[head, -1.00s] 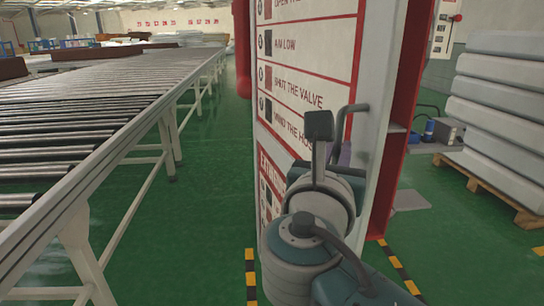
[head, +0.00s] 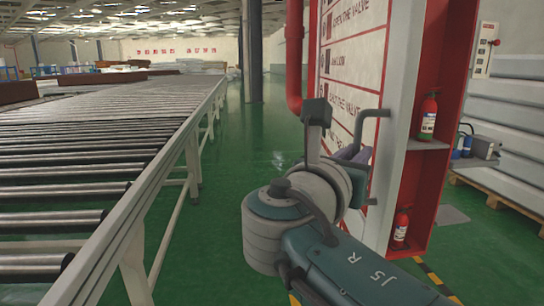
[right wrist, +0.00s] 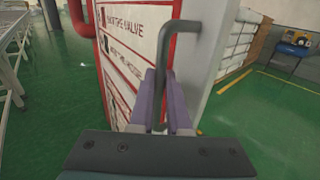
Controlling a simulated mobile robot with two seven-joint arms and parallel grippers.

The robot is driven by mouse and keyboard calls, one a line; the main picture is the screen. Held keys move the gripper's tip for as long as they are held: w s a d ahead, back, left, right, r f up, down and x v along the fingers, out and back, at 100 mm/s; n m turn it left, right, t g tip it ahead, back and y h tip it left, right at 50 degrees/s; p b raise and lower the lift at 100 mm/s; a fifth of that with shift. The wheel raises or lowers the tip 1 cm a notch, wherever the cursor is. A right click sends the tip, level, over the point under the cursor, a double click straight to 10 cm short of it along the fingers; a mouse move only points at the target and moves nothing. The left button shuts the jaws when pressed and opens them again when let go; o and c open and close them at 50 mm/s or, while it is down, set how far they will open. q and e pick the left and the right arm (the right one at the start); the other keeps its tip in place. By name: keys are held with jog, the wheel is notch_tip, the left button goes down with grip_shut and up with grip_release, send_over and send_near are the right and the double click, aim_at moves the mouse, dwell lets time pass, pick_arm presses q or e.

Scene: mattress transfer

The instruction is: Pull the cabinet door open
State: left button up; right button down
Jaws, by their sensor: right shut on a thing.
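The cabinet door (head: 351,50) is a white panel with red lettering. It stands partly open, and the red cabinet interior (head: 432,75) shows to its right. A grey bar handle (head: 385,150) sticks out from the door; it also shows in the right wrist view (right wrist: 190,27). My right gripper (head: 358,158) is at the handle. In the right wrist view its two purple fingers (right wrist: 160,88) are shut around the upright bar. My wrist and arm hide the lower part of the door in the head view. My left gripper is not in view.
Red fire extinguishers (head: 428,117) stand in the cabinet. A long roller conveyor (head: 90,150) runs along the left, with clear green floor (head: 235,150) between it and the door. At right are stacked mattresses (head: 520,140) on a pallet (head: 500,195).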

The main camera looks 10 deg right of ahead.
jog(key=shift+d+f, duration=0.1)
jog(key=shift+f, duration=0.2)
jog(key=c, duration=1.3)
grip_release()
jog(key=o, duration=0.4)
jog(key=shift+w+r, duration=0.1)
jog(key=shift+r, duration=0.1)
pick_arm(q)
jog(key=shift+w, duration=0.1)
pick_arm(e)
jog(key=shift+r, duration=0.15)
